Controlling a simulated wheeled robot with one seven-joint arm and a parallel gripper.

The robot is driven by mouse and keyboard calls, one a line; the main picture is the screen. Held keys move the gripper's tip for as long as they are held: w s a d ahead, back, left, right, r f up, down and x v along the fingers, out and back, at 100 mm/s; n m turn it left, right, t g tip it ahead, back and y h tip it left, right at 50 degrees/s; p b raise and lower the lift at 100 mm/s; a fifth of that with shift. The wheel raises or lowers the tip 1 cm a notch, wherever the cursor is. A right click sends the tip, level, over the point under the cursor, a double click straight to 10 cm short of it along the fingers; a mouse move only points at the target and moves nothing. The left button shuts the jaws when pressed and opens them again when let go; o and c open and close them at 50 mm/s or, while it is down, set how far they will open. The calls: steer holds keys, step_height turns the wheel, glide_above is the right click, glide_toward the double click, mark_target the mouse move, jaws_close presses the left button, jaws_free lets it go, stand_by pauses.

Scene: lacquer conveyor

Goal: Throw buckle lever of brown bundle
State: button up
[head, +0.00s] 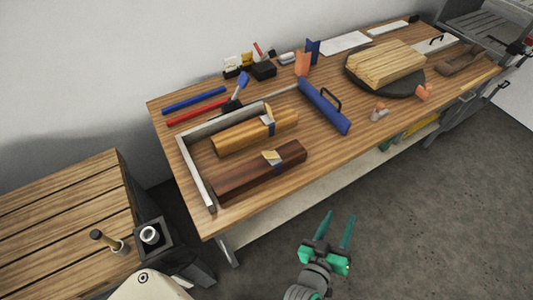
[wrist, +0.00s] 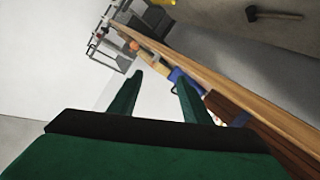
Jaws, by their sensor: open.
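The dark brown bundle (head: 237,180) lies on the bench near its front left. A dark blue strap goes around it, with a tan buckle lever (head: 271,156) tilted up on top. A lighter yellow-brown bundle (head: 235,138) with a similar strap and lever lies behind it. My green gripper (head: 341,214) is open and empty, in front of the bench and right of the brown bundle. In the wrist view its fingers (wrist: 158,77) are spread apart. The brown bundle (wrist: 262,128) shows there at the right, outside the fingers; its lever is not clear.
A grey angled fence (head: 195,171) borders the bundles at left and behind. A blue bar with a black handle (head: 324,106) lies to their right. A round dark board (head: 412,88) with wood on it sits farther right. The floor before the bench (head: 400,210) is clear.

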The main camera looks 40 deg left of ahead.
steer(key=w+a+r+m+t+h, duration=0.1)
steer(key=w+a+r+m+h, duration=0.1)
steer(key=w+a+r, duration=0.65)
step_height(320, 180, up, 4)
steer(key=m+g+h, duration=0.3)
steer(key=m+g, duration=0.5)
steer(key=m, duration=0.1)
glide_above(264, 154)
steer(key=s+a, duration=0.3)
steer(key=s, duration=0.3)
steer(key=x, duration=1)
steer(key=shift+d+f, duration=0.25)
steer(key=shift+d, duration=0.05)
steer(key=shift+c, duration=0.6)
steer(key=shift+s, duration=0.1)
steer(key=c, duration=0.9)
